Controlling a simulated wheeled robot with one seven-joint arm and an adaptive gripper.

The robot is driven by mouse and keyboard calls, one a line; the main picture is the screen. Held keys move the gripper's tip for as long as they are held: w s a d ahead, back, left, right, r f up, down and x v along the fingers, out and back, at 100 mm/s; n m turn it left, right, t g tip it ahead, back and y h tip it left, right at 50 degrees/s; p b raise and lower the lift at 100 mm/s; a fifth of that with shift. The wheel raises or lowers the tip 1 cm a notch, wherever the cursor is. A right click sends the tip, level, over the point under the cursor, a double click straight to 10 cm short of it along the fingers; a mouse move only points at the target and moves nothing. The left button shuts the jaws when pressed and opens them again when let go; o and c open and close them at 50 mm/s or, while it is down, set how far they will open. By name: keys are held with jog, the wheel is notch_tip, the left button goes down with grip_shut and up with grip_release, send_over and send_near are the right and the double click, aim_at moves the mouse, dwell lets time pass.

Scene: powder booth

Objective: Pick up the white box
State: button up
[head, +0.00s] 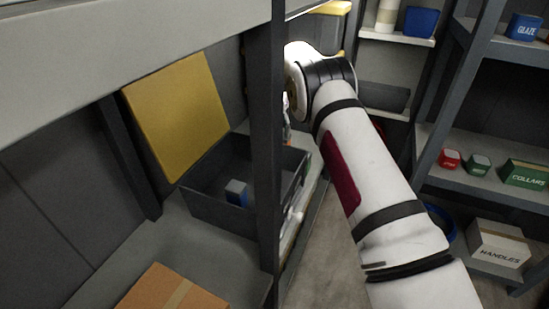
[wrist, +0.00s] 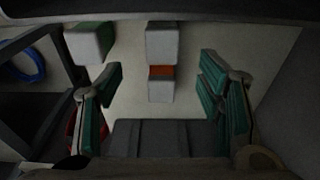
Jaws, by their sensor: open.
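In the wrist view, a plain pale grey-white box (wrist: 162,43) stands at the upper middle on a light surface, and it looks most like the white box. A smaller box with an orange-red side (wrist: 161,72) and a grey face is just below it in the picture; I cannot tell if they touch. A pale box with a green side (wrist: 90,42) is to the left. My gripper (wrist: 161,66) is open, its teal-padded fingers on either side of the middle boxes, with nothing held. In the head view, the gripper is mostly hidden behind a shelf post and my arm.
A dark bin (head: 220,214) with a raised yellow lid (head: 178,115) holds a small blue-grey box (head: 237,192). The dark post (head: 265,150) stands close to my arm. A cardboard box (head: 172,290) is in front. Shelves at right hold a box marked HANDLES (head: 497,245).

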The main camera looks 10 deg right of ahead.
jog(key=f+b, duration=0.1)
jog(key=f, duration=0.2)
jog(key=f+b, duration=0.1)
jog(key=f, duration=0.3)
jog(key=w+f+b, duration=0.1)
jog(key=f, duration=0.2)
jog(key=shift+w+d+f+b, duration=0.1)
jog(key=shift+d+f+b, duration=0.05)
jog(key=shift+d+b, duration=0.15)
jog(key=c, duration=1.3)
